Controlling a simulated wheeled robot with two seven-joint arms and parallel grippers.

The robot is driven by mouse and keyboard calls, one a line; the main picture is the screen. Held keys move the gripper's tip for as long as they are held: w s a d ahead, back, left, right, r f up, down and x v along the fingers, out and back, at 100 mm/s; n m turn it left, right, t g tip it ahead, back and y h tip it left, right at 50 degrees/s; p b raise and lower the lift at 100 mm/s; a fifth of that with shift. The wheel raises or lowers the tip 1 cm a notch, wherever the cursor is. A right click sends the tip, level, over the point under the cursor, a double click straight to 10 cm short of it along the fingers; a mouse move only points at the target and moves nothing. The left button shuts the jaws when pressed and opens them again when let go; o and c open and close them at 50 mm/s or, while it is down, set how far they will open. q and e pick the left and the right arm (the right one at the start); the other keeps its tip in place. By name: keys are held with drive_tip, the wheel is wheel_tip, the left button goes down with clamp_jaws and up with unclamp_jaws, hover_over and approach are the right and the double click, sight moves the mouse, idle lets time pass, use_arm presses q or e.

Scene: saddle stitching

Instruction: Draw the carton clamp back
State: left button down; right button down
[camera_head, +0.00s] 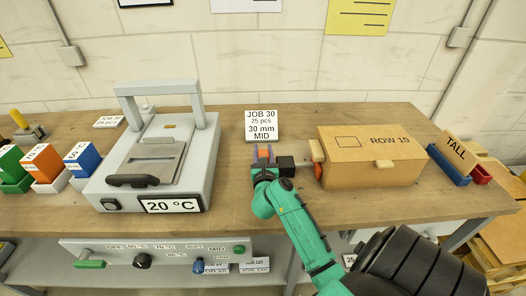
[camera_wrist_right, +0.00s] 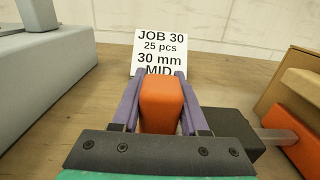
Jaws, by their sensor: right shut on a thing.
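The carton clamp has a black block (camera_head: 286,163), a metal rod (camera_wrist_right: 276,134) and an orange pad (camera_head: 317,149) at the carton's left side. The pad also shows at the right edge of the wrist view (camera_wrist_right: 297,138). My right gripper (camera_head: 262,153) is shut on the clamp's orange handle (camera_wrist_right: 160,104), left of the black block. The purple fingers lie on both sides of the handle. The brown carton (camera_head: 365,160), marked ROW 10, stands right of the clamp. I cannot tell whether the pad touches it. My left gripper is not in view.
A grey press marked 20 °C (camera_head: 195,176) stands left of my right gripper. A JOB 30 card (camera_head: 262,125) stands behind it. Coloured blocks sit at far left, and a TALL card (camera_head: 459,150) at right. A control panel (camera_head: 165,251) is below the bench edge.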

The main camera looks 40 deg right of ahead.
drive_tip(key=shift+a+f, duration=0.1)
drive_tip(key=w+a, duration=0.1)
drive_tip(key=a, duration=0.1)
drive_tip(key=w+a+b, duration=0.1)
drive_tip(key=shift+w+a, duration=0.4)
drive_tip(key=shift+d, duration=0.1)
drive_tip(key=shift+c, duration=2.4)
unclamp_jaws()
drive_tip(key=shift+o, duration=0.3)
drive_tip(key=shift+w+a, duration=0.15)
drive_tip(key=shift+a, duration=0.1)
drive_tip(key=shift+d, duration=0.1)
